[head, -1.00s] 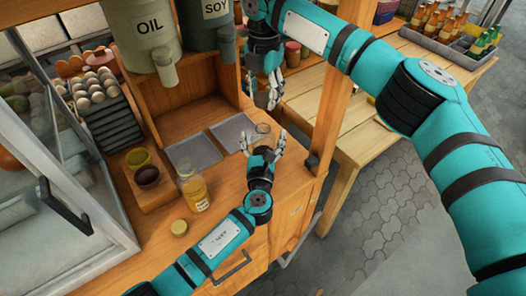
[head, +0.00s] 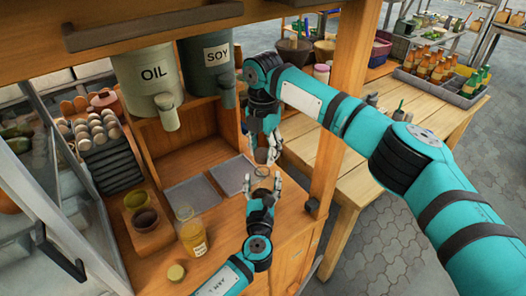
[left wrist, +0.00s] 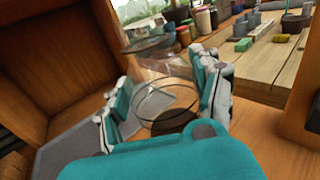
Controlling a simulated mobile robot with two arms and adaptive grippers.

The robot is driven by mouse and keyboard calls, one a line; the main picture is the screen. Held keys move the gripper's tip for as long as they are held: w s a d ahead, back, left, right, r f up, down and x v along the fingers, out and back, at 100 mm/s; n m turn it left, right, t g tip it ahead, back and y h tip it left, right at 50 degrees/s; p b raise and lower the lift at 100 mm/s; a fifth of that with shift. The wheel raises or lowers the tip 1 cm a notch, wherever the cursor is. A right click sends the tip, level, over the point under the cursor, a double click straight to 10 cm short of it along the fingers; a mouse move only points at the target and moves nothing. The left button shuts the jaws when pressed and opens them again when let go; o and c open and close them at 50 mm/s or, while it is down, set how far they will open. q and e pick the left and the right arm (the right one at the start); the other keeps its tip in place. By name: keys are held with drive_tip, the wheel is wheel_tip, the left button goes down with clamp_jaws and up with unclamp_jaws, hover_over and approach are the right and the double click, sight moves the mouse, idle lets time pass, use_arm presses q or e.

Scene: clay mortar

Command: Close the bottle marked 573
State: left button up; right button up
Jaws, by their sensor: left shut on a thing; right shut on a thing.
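An amber bottle (head: 194,240) with a white label stands at the counter's front; its marking is too small to read. A round yellow-green cap (head: 176,272) lies on the counter in front of it. My left gripper (head: 262,184) is right of the bottle, pointing away and shut on a clear glass (head: 262,172). In the left wrist view this glass (left wrist: 165,108) sits between the fingers, with another clear glass shape (left wrist: 150,48) above it. My right gripper (head: 262,152) points down just beyond the left one. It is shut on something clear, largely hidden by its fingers.
Yellow and dark bowls (head: 145,218) sit in a wooden holder left of the bottle. Grey trays (head: 190,194) lie on the counter behind. OIL (head: 150,80) and SOY (head: 208,65) dispensers hang above. A wooden post (head: 335,130) stands right of my grippers.

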sight(262, 189)
drive_tip(key=shift+f, duration=0.55)
drive_tip(key=shift+f, duration=0.1)
drive_tip(key=shift+f, duration=0.75)
drive_tip(key=shift+f, duration=0.55)
